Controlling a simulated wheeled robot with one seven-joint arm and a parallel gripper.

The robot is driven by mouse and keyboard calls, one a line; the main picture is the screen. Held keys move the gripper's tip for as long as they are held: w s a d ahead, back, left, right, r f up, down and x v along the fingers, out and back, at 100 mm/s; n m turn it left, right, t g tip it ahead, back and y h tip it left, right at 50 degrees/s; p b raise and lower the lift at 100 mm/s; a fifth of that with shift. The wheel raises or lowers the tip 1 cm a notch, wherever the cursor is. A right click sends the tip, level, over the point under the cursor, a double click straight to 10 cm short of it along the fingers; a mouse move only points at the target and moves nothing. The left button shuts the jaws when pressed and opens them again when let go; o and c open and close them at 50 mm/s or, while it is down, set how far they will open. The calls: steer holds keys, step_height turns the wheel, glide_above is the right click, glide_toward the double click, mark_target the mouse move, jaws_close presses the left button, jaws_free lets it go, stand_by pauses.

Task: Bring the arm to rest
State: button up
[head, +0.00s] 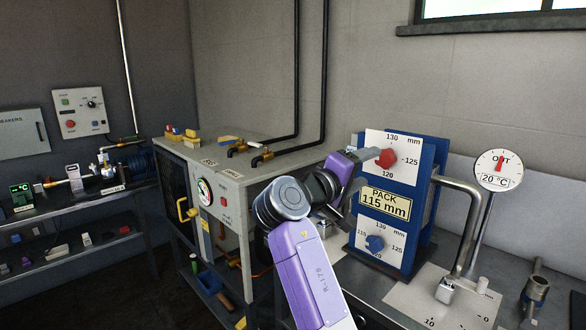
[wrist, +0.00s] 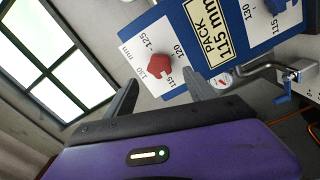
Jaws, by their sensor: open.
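My purple arm reaches up from the bottom of the head view, bent at its grey joint. My gripper (wrist: 160,77) is open and empty in the wrist view, its two dark fingers spread apart. The red knob (wrist: 158,64) shows between and beyond the fingertips there. In the head view my gripper (head: 370,158) is just left of the red knob (head: 387,158) on the upper dial of the blue plate pack (head: 426,205). I cannot tell whether a finger touches the knob. My gripper partly hides the dial's left side.
A blue knob (head: 375,243) sits on the lower dial. A bent metal pipe (head: 462,200) and a round gauge (head: 498,170) stand to the right. A grey cabinet (head: 240,180) with pipes is to the left. A shelf bench (head: 75,200) stands at far left.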

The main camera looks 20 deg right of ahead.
steer(key=w+a+n+t+y, duration=0.3)
steer(key=w+a+t+y, duration=0.3)
steer(key=t, duration=0.3)
steer(key=s+a+f+n+t+y, duration=0.1)
steer(key=s+a+f+t+y, duration=0.1)
steer(key=s+a+f+y, duration=0.5)
steer(key=s+a+f+n+t+y, duration=0.1)
steer(key=s+a+f+t+y, duration=0.1)
steer(key=s+a+f, duration=0.65)
steer(key=s+f+m+g, duration=0.1)
steer(key=s+f, duration=0.3)
steer(key=s, duration=0.9)
steer(key=s+f+m+g+y+p, duration=0.1)
steer(key=s+f, duration=0.4)
steer(key=s, duration=0.7)
steer(key=s+d+f+m+g+y, duration=0.1)
steer(key=s+f+m+g, duration=0.1)
steer(key=s, duration=1.1)
step_height(320, 180, down, 2)
steer(key=shift+s+f+m, duration=0.15)
steer(key=shift+s+m, duration=0.15)
steer(key=shift+m, duration=0.4)
